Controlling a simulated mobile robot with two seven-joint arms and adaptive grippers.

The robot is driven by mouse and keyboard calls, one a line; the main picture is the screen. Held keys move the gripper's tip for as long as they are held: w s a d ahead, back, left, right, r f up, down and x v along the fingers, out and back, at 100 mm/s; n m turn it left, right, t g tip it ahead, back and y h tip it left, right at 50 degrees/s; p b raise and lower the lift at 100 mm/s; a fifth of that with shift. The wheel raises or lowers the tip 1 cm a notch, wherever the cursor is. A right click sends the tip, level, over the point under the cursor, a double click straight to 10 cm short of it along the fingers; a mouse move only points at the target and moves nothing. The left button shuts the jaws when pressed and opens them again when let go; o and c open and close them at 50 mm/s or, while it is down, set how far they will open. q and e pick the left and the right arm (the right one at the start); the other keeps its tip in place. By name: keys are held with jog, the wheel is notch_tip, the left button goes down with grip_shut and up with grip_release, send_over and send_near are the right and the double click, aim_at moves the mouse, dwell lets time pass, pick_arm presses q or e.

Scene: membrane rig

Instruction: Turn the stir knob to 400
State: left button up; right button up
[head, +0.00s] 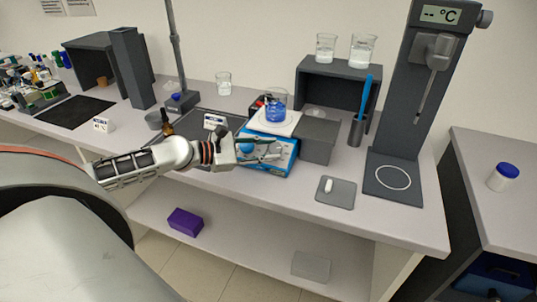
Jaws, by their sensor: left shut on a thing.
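The blue stirrer (283,165) with a white top plate (284,128) stands on the bench in the middle of the head view. A glass beaker with blue liquid (275,110) sits on its plate. My left gripper (274,150) reaches in from the left to the front face of the stirrer. Its fingers are shut on the stir knob, which is mostly hidden behind them. The knob's pointer and the scale numbers are too small and covered to read. My right gripper is not in view.
A grey block (318,140) stands right of the stirrer, beside a cup with a blue-handled tool (357,128). A grey pad (335,193) with a small white item lies in front. A tall dark stand with a display (400,110) is further right. A purple box (185,222) lies on the lower shelf.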

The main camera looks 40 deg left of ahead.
pick_arm(q)
jog(key=shift+w+a+r+m+g+h+p, duration=0.15)
jog(key=shift+m+g+h+p, duration=0.15)
jog(key=shift+m+g, duration=0.25)
jog(key=shift+w+r+m+g+h+p, duration=0.15)
jog(key=shift+m+g+h+p, duration=0.15)
jog(key=shift+m+g, duration=0.25)
jog(key=shift+m+g+p, duration=0.5)
jog(key=shift+m+p, duration=0.05)
jog(key=shift+m, duration=0.25)
jog(key=shift+s+g, duration=0.1)
jog(key=shift+g, duration=0.2)
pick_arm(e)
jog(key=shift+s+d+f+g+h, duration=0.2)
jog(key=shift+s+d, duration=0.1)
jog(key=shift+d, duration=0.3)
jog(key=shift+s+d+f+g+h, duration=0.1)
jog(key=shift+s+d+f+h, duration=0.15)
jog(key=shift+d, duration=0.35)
pick_arm(q)
jog(key=shift+f+h, duration=0.1)
jog(key=shift+h, duration=0.2)
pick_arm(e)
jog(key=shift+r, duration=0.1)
pick_arm(q)
jog(key=o, duration=1.1)
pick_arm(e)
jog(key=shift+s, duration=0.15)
pick_arm(q)
jog(key=shift+v, duration=6)
